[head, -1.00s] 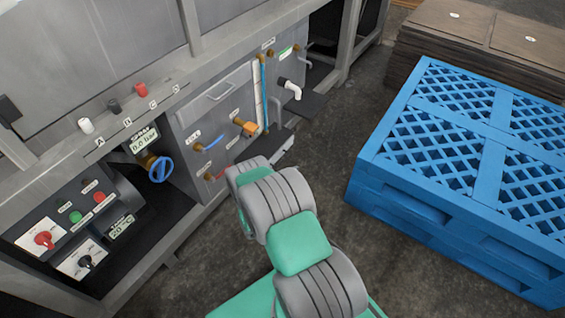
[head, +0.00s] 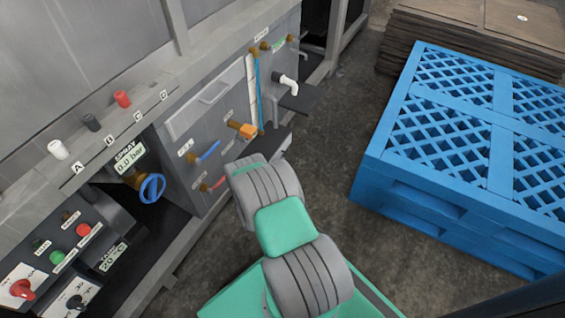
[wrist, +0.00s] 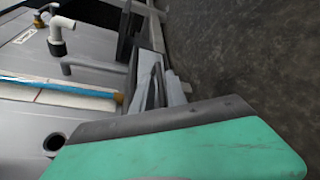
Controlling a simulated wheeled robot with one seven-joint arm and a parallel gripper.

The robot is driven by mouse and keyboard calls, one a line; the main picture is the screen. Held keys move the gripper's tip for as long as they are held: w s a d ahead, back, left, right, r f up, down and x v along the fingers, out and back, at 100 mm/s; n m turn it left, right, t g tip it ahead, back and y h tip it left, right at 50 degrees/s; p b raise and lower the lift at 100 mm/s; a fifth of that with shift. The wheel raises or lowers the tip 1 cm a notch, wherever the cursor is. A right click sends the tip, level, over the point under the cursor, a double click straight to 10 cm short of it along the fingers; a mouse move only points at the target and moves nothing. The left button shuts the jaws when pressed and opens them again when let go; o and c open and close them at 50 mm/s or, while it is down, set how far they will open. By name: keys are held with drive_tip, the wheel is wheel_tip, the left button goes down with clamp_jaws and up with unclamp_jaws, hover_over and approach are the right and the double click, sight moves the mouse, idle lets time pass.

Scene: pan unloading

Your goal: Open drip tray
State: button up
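A dark, flat tray-like ledge (head: 268,141) sticks out low on the grey machine front in the head view, just beyond my arm. I take it to be the drip tray, but cannot tell for sure. My arm covers part of that area in the head view, and my gripper's fingers are hidden there. In the wrist view my gripper (wrist: 152,88) shows as narrow grey fingers beyond the green and grey hand, near the low front of the machine. Whether they are open or touch anything is unclear.
A white tap (head: 288,84) sits above a dark shelf (head: 298,99). A blue pallet stack (head: 450,190) stands right; bare floor (head: 325,150) lies between.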

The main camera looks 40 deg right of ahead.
drive_tip(key=shift+b+x, duration=0.3)
drive_tip(key=shift+x, duration=0.95)
drive_tip(key=shift+w+d, duration=0.1)
drive_tip(key=shift+c, duration=0.6)
clamp_jaws()
